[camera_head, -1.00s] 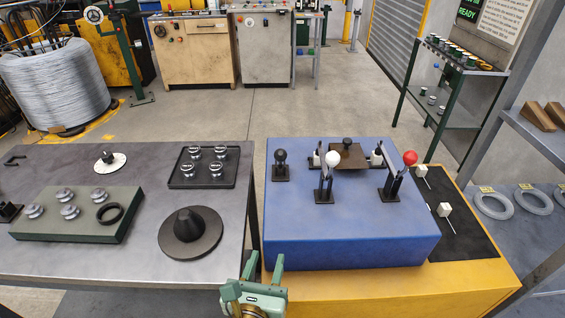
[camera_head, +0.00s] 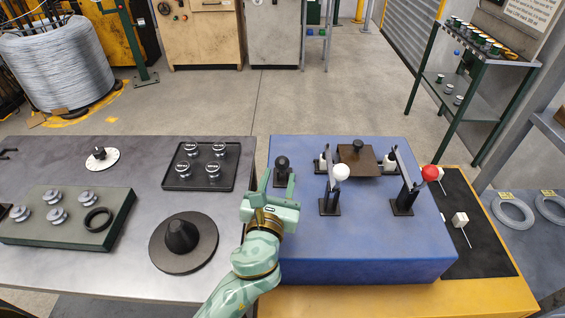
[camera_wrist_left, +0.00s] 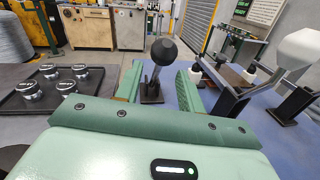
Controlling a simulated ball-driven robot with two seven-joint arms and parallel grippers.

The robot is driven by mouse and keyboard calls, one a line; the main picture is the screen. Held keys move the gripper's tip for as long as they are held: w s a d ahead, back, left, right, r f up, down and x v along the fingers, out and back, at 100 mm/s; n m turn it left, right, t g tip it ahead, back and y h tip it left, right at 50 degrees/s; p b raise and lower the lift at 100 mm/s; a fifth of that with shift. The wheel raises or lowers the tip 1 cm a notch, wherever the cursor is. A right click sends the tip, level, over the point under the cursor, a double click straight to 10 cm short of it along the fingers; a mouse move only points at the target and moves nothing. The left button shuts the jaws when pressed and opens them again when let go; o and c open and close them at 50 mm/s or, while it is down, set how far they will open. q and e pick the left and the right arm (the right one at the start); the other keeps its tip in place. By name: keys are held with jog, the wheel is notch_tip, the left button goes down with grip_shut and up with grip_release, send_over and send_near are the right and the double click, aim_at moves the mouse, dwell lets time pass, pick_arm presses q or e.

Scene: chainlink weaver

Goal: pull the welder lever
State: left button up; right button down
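Three levers stand on the blue box (camera_head: 365,245): a short one with a black knob (camera_head: 282,163), one with a white ball (camera_head: 341,172) and one with a red ball (camera_head: 430,173). No label shows which is the welder lever. My left gripper (camera_head: 277,182) is open, just in front of the black-knobbed lever. In the left wrist view, that lever's black knob (camera_wrist_left: 165,51) shows between and beyond the open fingers (camera_wrist_left: 158,88). Contact cannot be told. The white ball (camera_wrist_left: 298,49) is to the right there. My right gripper is not in view.
A dark plate with a knob (camera_head: 352,158) lies behind the white-balled lever. Left of the box, the grey table holds a black tray of weights (camera_head: 172,180), a dark cone (camera_head: 181,236) and a green block (camera_head: 117,220). A black mat (camera_head: 485,258) lies on the right.

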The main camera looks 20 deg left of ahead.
pick_arm(q)
jog(key=w, duration=0.5)
jog(key=shift+w+a, duration=0.15)
jog(key=shift+a, duration=0.15)
jog(key=shift+c, duration=0.3)
grip_shut()
